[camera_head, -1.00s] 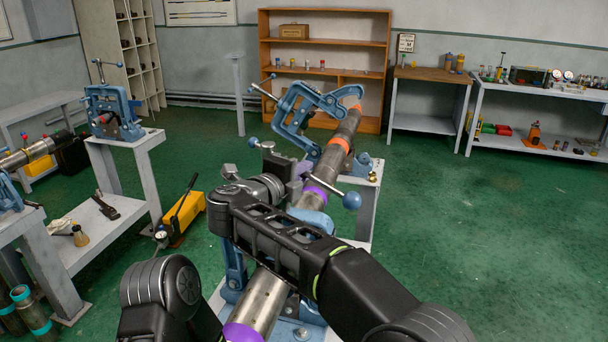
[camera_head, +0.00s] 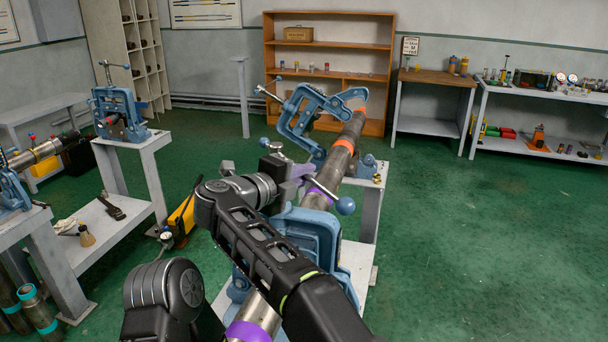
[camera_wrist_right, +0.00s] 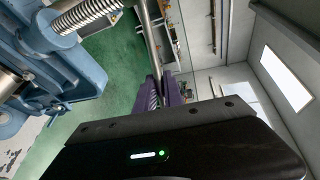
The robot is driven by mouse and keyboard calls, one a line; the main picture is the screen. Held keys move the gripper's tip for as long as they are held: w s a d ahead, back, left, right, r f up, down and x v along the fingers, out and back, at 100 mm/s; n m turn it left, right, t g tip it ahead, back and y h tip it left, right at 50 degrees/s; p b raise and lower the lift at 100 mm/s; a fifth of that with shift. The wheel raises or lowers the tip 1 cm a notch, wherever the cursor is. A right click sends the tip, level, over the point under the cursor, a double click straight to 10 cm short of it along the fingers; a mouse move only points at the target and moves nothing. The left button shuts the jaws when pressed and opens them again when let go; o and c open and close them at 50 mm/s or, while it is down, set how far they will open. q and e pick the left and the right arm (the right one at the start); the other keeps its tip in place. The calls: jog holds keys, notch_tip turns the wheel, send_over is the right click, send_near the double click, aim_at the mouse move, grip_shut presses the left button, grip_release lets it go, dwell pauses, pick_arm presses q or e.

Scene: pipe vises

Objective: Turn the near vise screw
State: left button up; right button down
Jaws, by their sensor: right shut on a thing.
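The near vise (camera_head: 312,228) is blue and stands around the pipe (camera_head: 343,150), partly hidden behind my right arm. Its screw has a thin silver cross bar with blue ball ends, one ball (camera_head: 345,206) at the right and one at the upper left. My right gripper (camera_head: 298,172), with purple fingers, is shut on this bar between the balls. In the right wrist view the purple fingers (camera_wrist_right: 160,92) close around the silver bar (camera_wrist_right: 150,40), beside the threaded screw (camera_wrist_right: 86,16) and blue vise body (camera_wrist_right: 60,68). My left gripper is not in view.
A second blue vise (camera_head: 297,118) with its yoke tilted open stands farther along the same pipe. Another vise (camera_head: 118,115) is on a bench at left. A yellow pump (camera_head: 182,218) sits on the floor. Green floor at right is clear.

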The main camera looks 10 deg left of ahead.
jog(key=shift+d+r, duration=0.1)
jog(key=shift+r, duration=0.4)
jog(key=c, duration=1.5)
grip_release()
jog(key=shift+f, duration=0.15)
jog(key=shift+o, duration=0.2)
jog(key=shift+f, duration=0.1)
